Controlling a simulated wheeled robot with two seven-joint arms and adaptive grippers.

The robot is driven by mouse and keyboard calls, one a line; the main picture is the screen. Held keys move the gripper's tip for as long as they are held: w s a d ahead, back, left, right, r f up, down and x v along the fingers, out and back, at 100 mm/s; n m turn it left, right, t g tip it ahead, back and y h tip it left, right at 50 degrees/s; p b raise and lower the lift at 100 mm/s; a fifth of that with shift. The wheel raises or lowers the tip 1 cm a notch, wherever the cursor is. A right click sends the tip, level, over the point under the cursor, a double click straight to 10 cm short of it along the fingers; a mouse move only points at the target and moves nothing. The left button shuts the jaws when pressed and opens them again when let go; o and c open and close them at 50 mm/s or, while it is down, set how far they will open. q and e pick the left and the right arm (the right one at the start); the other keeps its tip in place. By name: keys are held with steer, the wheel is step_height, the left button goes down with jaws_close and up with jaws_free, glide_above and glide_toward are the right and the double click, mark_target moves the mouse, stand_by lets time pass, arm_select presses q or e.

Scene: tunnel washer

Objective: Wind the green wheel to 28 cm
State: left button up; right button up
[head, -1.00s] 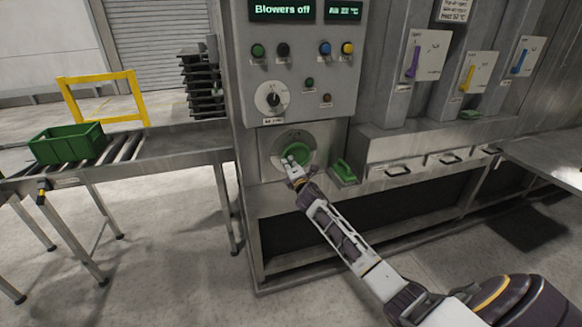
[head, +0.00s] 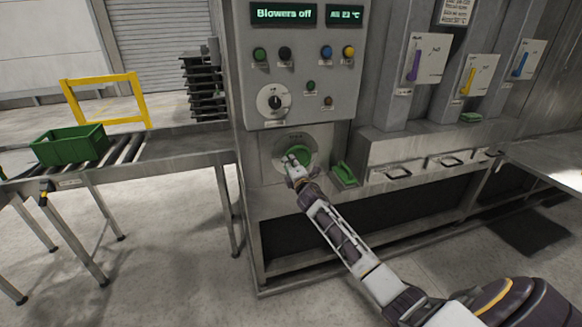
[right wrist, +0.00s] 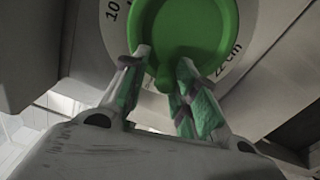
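The green wheel (head: 301,155) sits in a round pale dial on the front of the grey machine, below the control panel. It fills the upper middle of the right wrist view (right wrist: 195,40). Dial marks reading 10 and 22 cm show at its edge. My right gripper (head: 293,160) is at the wheel's lower left in the head view. In the right wrist view its fingers (right wrist: 163,58) stand apart, overlapping the wheel's lower rim, with a green lobe beside the right finger. Whether they touch it is unclear. My left gripper is not in view.
The panel above has coloured buttons, a rotary knob (head: 273,101) and a "Blowers off" display (head: 284,14). A roller conveyor with a green crate (head: 68,144) stands left. Purple, yellow and blue levers are at right.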

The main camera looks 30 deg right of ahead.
steer(key=shift+a, duration=0.1)
steer(key=shift+f, duration=0.2)
steer(key=v, duration=1.1)
steer(key=shift+s, duration=0.4)
stand_by(0.4)
steer(key=shift+a, duration=0.15)
stand_by(0.3)
steer(key=shift+m, duration=0.3)
